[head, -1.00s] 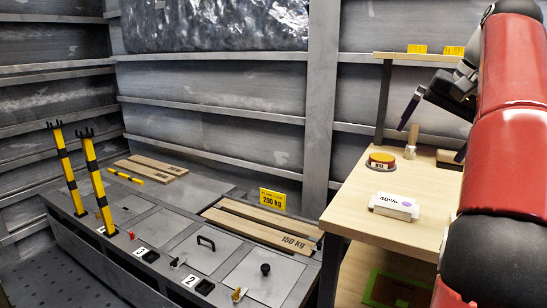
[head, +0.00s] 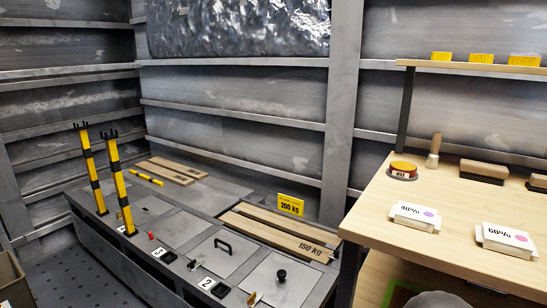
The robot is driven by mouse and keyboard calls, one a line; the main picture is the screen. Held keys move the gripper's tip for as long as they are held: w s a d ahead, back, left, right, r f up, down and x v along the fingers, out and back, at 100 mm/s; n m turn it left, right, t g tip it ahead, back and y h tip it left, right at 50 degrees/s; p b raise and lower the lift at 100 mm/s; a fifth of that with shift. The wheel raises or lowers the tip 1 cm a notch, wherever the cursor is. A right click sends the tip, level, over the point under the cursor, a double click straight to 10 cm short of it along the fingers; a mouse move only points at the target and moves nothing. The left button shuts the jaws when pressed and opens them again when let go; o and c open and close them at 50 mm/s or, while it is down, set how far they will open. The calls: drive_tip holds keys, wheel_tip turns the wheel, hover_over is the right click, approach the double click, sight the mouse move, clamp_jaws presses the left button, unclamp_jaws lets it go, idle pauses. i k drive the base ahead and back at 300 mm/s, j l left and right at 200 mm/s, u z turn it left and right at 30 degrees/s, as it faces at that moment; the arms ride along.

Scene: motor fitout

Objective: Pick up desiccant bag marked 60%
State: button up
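The desiccant bag marked 60% (head: 507,240) lies flat on the wooden workbench at the right, a white packet with a pinkish dot. A similar bag marked 40% (head: 415,216) lies to its left, apart from it, with a purple dot. Both labels face the camera.
The wooden workbench (head: 392,238) also holds a yellow-topped round tin (head: 403,170), a wooden-handled tool (head: 434,150) and wooden-backed blocks (head: 484,172) behind the bags. A shelf (head: 480,68) with yellow tags overhangs the back. A low grey hatch platform (head: 180,222) with yellow-black posts stands left.

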sight(515, 242)
drive_tip(key=z, duration=0.4)
drive_tip(key=l+z, duration=0.15)
drive_tip(key=z, duration=0.2)
drive_tip(key=i+z, duration=0.1)
drive_tip(key=z, duration=0.3)
